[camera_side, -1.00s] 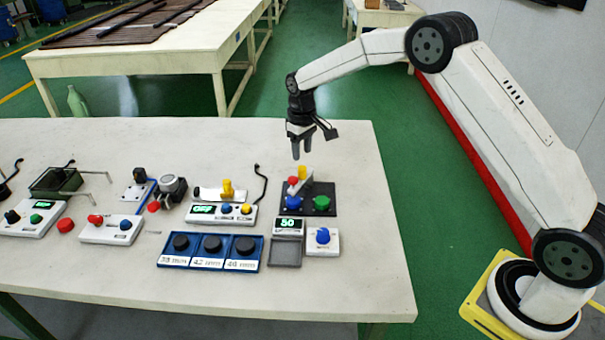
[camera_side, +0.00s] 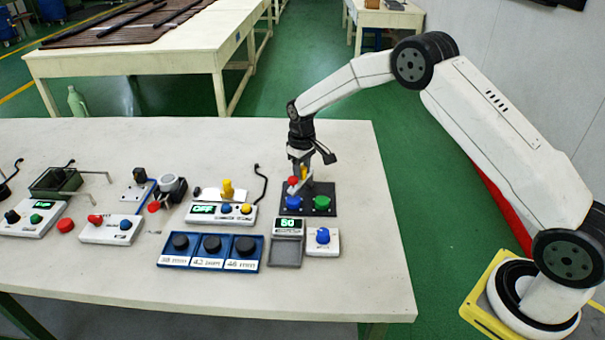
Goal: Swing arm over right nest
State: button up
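The dispensing station is a dark plate (camera_side: 308,212) near the table's right side. It carries a blue round part (camera_side: 293,202) at its left and a green round part (camera_side: 322,202) at its right, apparently in the two nests. The pale swing arm (camera_side: 296,190) with a red knob (camera_side: 293,181) stands behind and above the blue part, on the left side. A yellow piece shows behind it, mostly hidden. My gripper (camera_side: 301,178) points down at the swing arm, its fingers overlapping it in the picture. The fingers are small and partly covered, so their opening and any contact cannot be told.
A scale with a green display (camera_side: 288,226) and a white box with a blue knob (camera_side: 322,242) stand in front of the plate. A blue tray (camera_side: 170,262) with several black discs lies to the left. The table right of the plate is clear.

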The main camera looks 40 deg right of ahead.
grip_shut()
dwell(1.2)
